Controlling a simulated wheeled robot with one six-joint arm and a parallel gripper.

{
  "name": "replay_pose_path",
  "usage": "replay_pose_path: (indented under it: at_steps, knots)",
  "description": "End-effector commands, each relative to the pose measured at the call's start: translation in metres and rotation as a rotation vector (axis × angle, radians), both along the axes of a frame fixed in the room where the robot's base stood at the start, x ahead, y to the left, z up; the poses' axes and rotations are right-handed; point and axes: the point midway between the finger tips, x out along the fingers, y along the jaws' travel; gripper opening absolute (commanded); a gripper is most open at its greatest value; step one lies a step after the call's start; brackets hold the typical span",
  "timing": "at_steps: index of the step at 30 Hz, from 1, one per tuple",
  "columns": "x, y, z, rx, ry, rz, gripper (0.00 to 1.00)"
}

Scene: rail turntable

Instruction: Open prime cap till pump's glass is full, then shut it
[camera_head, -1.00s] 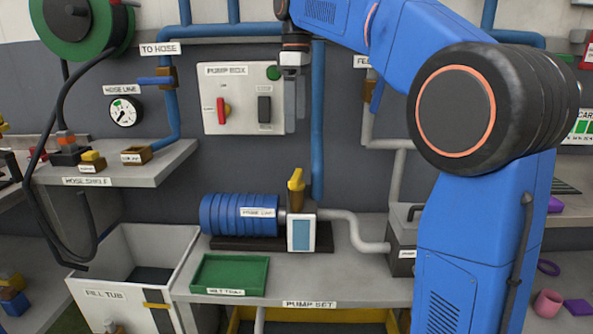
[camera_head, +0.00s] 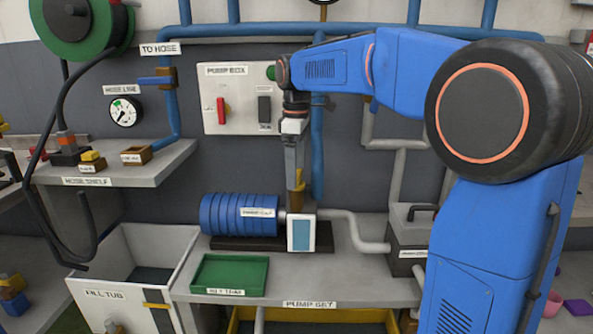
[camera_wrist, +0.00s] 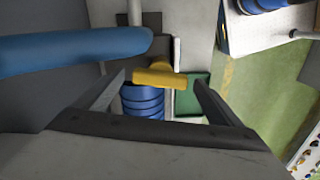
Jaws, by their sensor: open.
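The yellow prime cap (camera_head: 299,186) stands upright on top of the pump, and the gripper partly hides it in the head view. In the wrist view the cap's yellow bar (camera_wrist: 158,76) lies across the gap between my fingers. The pump has a blue ribbed body (camera_head: 238,214) and a pale front block with a blue-grey glass (camera_head: 301,235). I cannot tell the glass's level. My gripper (camera_head: 295,178) points down right at the cap. Its fingers are open, one on each side of the cap in the wrist view, with gaps showing.
The green tray (camera_head: 230,274) sits in front of the pump on the grey bench. A blue vertical pipe (camera_head: 318,150) runs close behind my gripper. A grey pipe (camera_head: 365,235) leads right to a grey box (camera_head: 408,240). The pump box (camera_head: 240,98) is on the wall.

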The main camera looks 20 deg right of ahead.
Motion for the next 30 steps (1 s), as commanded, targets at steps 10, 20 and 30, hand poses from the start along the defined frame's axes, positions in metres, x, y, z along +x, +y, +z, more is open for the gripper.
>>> replay_pose_path:
  at_steps: [10, 20, 30]
  knots:
    - [-0.0002, 0.0, -0.0049, 0.0, 0.0, 0.0, 0.89]
    - [-0.0002, 0.0, -0.0046, 0.0, 0.0, -0.001, 0.48]
    - [-0.0001, 0.0, -0.0045, 0.0, 0.0, -0.089, 0.48]
